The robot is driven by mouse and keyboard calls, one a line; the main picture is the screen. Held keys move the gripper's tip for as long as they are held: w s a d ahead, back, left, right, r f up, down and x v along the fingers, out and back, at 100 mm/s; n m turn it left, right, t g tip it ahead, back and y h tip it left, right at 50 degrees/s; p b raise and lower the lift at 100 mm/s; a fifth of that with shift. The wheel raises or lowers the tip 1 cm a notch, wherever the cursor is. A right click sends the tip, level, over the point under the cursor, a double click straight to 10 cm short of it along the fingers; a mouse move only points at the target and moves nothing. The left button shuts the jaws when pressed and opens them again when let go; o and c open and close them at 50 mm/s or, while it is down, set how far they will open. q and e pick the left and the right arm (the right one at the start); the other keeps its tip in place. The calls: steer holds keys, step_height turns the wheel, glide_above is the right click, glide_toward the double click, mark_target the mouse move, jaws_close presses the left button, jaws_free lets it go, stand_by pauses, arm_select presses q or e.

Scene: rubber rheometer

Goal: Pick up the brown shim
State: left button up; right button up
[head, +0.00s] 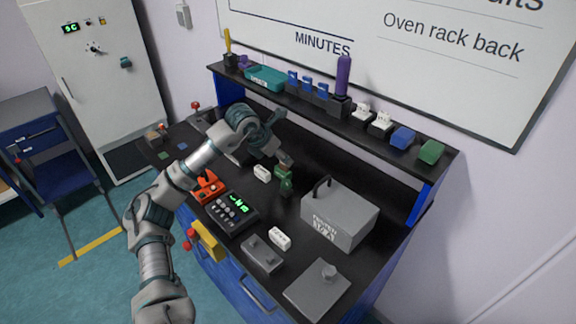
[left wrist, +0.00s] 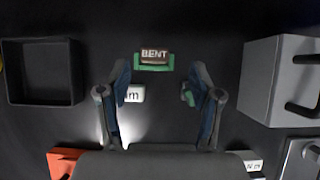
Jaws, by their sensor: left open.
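A small brown piece marked BENT (left wrist: 154,56), which looks like the brown shim, sits in a green holder (left wrist: 154,68) in the left wrist view. In the head view the brown piece (head: 285,160) shows at the top of the green holder (head: 284,182). My left gripper (left wrist: 160,78) is open. Its two fingers point toward the holder, with the brown piece just beyond the tips and roughly centred between them. Nothing is held. In the head view my left gripper (head: 272,146) is close to the brown piece, and its fingers are partly hidden. My right gripper is not in view.
A white label block (head: 262,173) lies beside the holder, close to my left finger in the wrist view. A grey box (head: 340,215) stands to the right. An orange device (head: 207,187) and a black keypad unit (head: 232,210) are nearer the front. A dark open tray (left wrist: 42,98) is left.

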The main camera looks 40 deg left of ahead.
mark_target(284, 165)
arm_select(q)
steer(key=f, duration=0.1)
steer(key=w+a+f, duration=0.1)
steer(key=w+f, duration=0.1)
steer(key=f, duration=0.1)
steer(key=shift+a+f, duration=0.1)
steer(key=shift+a, duration=0.3)
steer(key=shift+w+f, duration=0.25)
steer(key=shift+f, duration=0.1)
steer(key=shift+d+r, duration=0.1)
steer(key=shift+d, duration=0.2)
steer(key=shift+d+r, duration=0.1)
steer(key=shift+d, duration=0.25)
steer(key=shift+w+d, duration=0.1)
steer(key=shift+d, duration=0.2)
steer(key=shift+c, duration=0.7)
steer(key=shift+w+d+r, duration=0.1)
steer(key=shift+d, duration=0.05)
steer(key=c, duration=0.8)
steer(key=shift+a, duration=0.25)
steer(key=shift+c, duration=1)
steer(key=shift+s+a+f, duration=0.2)
steer(key=shift+a+f, duration=0.05)
steer(key=shift+a, duration=0.15)
steer(key=shift+d, duration=0.3)
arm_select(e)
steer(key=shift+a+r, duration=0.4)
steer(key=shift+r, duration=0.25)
